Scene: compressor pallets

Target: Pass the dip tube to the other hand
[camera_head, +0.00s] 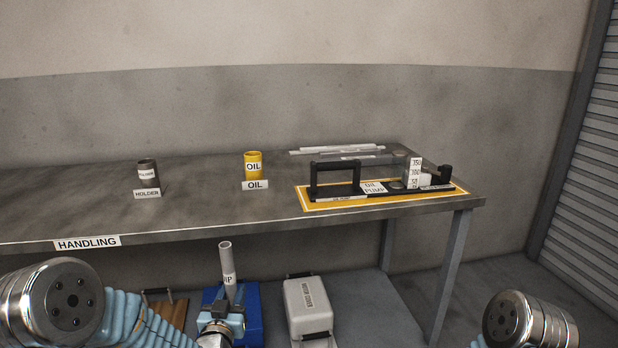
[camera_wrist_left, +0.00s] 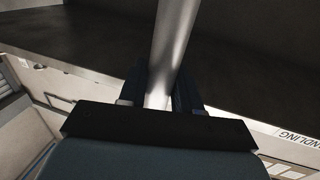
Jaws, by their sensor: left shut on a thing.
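The dip tube (camera_head: 226,265) is a grey tube with a white label, standing near upright at the lower middle of the head view, in front of the table's front edge. My left gripper (camera_head: 226,305) is shut on its lower part. In the left wrist view the tube (camera_wrist_left: 174,40) runs up between the two dark fingers of the left gripper (camera_wrist_left: 161,92). The tube's lower end is hidden by the gripper. My right gripper is not in view; only part of my right arm shows at the lower right.
The handling table (camera_head: 215,215) carries a dark holder cup (camera_head: 148,173), a yellow oil can (camera_head: 253,166) and, at right, an oil pump fixture (camera_head: 374,187) on a yellow-edged mat (camera_head: 306,203). Below are a white case (camera_head: 309,300) and a blue box (camera_head: 250,308). The table's middle is clear.

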